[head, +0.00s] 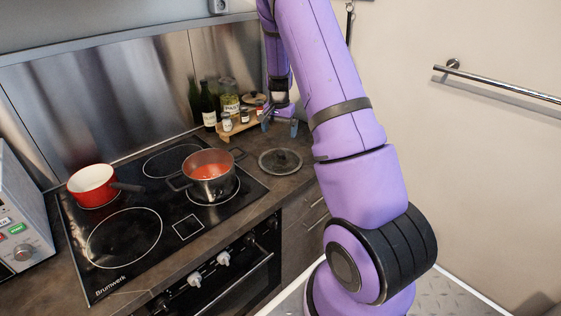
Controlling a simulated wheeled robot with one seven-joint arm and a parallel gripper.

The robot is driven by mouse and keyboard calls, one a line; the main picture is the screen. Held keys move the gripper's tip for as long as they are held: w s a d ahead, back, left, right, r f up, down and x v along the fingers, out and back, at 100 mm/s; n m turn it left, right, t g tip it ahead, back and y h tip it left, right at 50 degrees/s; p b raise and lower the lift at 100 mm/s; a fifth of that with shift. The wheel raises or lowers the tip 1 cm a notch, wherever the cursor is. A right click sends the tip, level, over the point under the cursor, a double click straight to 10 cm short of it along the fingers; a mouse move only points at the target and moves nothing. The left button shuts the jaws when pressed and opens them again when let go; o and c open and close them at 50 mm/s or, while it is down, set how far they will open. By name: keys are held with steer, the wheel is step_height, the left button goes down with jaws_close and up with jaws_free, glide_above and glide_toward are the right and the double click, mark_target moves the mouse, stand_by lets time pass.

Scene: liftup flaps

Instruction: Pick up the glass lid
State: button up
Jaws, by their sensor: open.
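The glass lid (280,161) lies flat on the dark counter, right of the stove. It is round, with a dark rim and a dark knob on top. My gripper (280,125) is open, with its fingers pointing down. In the picture it shows just above the lid, near the wooden tray; how far it is from the lid is hard to judge. No object shows between the fingers. My purple arm covers the area to the right of the lid.
A steel pot (209,174) with red contents stands on the stove (130,245), left of the lid. A red saucepan (93,186) stands further left. Behind the lid, a wooden tray (228,132) holds bottles and jars. A towel rail (500,84) is on the right wall.

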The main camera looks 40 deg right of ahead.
mark_target(280, 152)
step_height(280, 152, down, 5)
steer(key=shift+f, duration=0.1)
steer(key=shift+s+f, duration=0.15)
steer(key=shift+f, duration=1.15)
steer(key=shift+s+f, duration=0.15)
steer(key=shift+f, duration=1.15)
steer(key=shift+c, duration=0.5)
steer(key=shift+s+a, duration=0.1)
steer(key=c, duration=1.7)
